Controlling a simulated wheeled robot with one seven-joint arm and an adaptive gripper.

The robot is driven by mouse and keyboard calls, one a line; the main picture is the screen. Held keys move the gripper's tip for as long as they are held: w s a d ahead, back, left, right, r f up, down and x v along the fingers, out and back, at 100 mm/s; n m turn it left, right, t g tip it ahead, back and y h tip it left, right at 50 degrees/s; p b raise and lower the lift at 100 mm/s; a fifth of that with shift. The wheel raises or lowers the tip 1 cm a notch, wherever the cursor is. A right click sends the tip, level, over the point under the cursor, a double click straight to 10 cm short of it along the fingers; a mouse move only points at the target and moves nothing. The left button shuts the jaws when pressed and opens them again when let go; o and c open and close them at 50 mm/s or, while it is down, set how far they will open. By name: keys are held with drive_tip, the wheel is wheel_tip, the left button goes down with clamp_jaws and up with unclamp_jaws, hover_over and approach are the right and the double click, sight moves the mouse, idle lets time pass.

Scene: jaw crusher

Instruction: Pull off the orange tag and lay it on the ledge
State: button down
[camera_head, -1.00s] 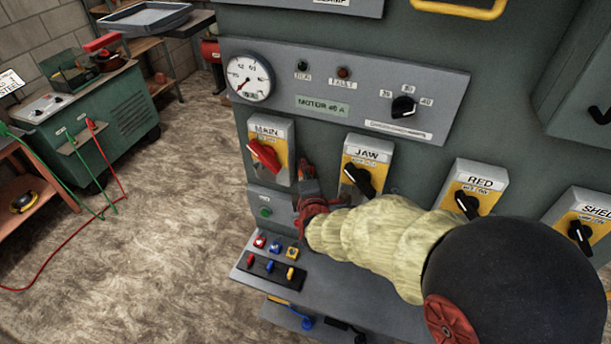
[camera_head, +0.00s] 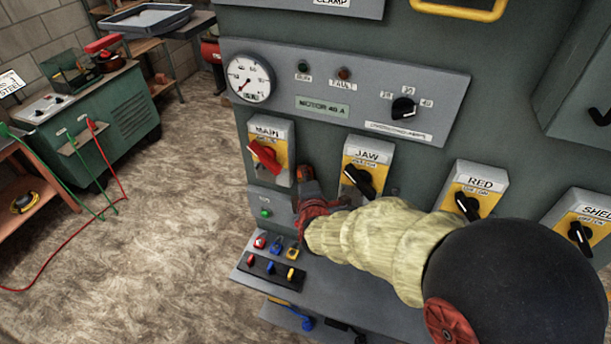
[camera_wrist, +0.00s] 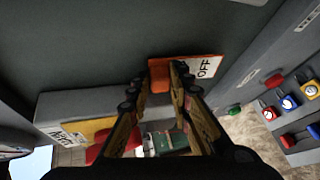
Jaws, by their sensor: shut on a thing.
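The orange tag (camera_wrist: 205,66) shows in the wrist view, with a white face lettered OFF and an orange part between my fingertips. My gripper (camera_wrist: 164,78) is shut on this orange part. In the head view my gripper (camera_head: 307,178) is between the MAIN switch (camera_head: 285,140) and the JAW switch (camera_head: 379,155), close to the panel; I cannot clearly make out the tag there. The grey ledge (camera_head: 335,285) runs along the panel's bottom, below my gripper. The MAIN switch's red handle (camera_head: 264,157) is turned diagonally.
Red, blue and yellow padlocks (camera_head: 276,245) stand at the ledge's left end, behind a dark rack (camera_head: 270,268) with several small coloured items. A lit green button (camera_head: 265,213) is left of my gripper. The ledge's middle looks bare.

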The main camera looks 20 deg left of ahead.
drive_tip(key=s+p, duration=0.2)
drive_tip(key=s, duration=0.2)
drive_tip(key=shift+s+a, duration=0.15)
drive_tip(key=shift+s, duration=0.2)
idle(0.4)
